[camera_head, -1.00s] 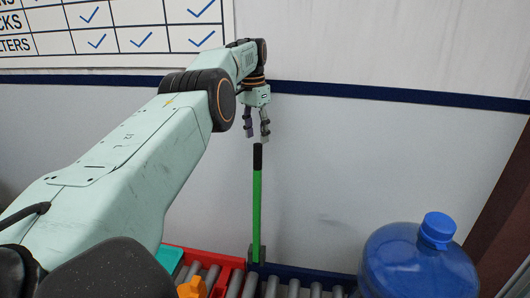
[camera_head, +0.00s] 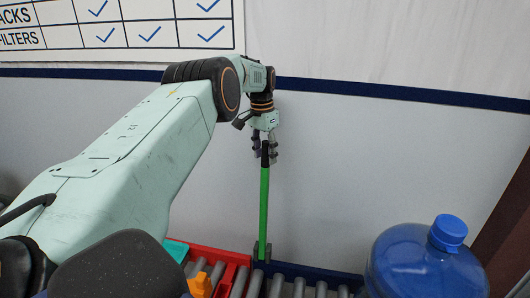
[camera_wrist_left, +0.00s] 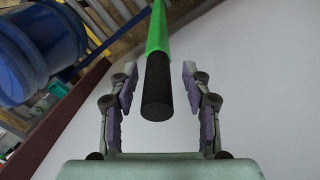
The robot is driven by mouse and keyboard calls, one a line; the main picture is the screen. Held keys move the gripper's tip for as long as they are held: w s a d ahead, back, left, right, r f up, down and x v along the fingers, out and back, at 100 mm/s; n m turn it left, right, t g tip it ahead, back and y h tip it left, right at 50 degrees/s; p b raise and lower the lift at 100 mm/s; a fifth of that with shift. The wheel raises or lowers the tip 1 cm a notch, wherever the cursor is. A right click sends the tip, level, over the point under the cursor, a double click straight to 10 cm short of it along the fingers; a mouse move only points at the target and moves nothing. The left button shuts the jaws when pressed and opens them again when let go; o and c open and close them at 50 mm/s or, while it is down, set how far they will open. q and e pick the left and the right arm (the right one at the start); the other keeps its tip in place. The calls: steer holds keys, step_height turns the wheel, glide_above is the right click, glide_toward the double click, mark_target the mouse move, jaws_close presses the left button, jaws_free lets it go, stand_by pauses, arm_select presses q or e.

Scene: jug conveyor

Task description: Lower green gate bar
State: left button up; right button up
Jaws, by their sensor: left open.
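The green gate bar (camera_head: 264,205) stands upright at the back edge of the conveyor, with a black grip on its top end. My left gripper (camera_head: 265,152) is at the top of the bar, pointing down. In the left wrist view the bar (camera_wrist_left: 158,40) runs between the two open fingers (camera_wrist_left: 158,92), and its black end (camera_wrist_left: 158,88) lies between them with a gap on each side. The fingers do not touch it. My right gripper is not in view.
A blue water jug (camera_head: 428,262) stands on the right of the roller conveyor (camera_head: 300,288). A red frame (camera_head: 222,256) and an orange piece (camera_head: 200,285) are at its left. A white wall with a dark blue stripe is behind.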

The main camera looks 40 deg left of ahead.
arm_select(q)
steer(key=shift+w+d, duration=0.1)
steer(key=shift+w, duration=0.1)
steer(key=shift+c, duration=1)
steer(key=shift+s+r, duration=0.15)
steer(key=shift+s, duration=0.1)
steer(key=c, duration=0.4)
steer(key=shift+w, duration=0.1)
jaws_close()
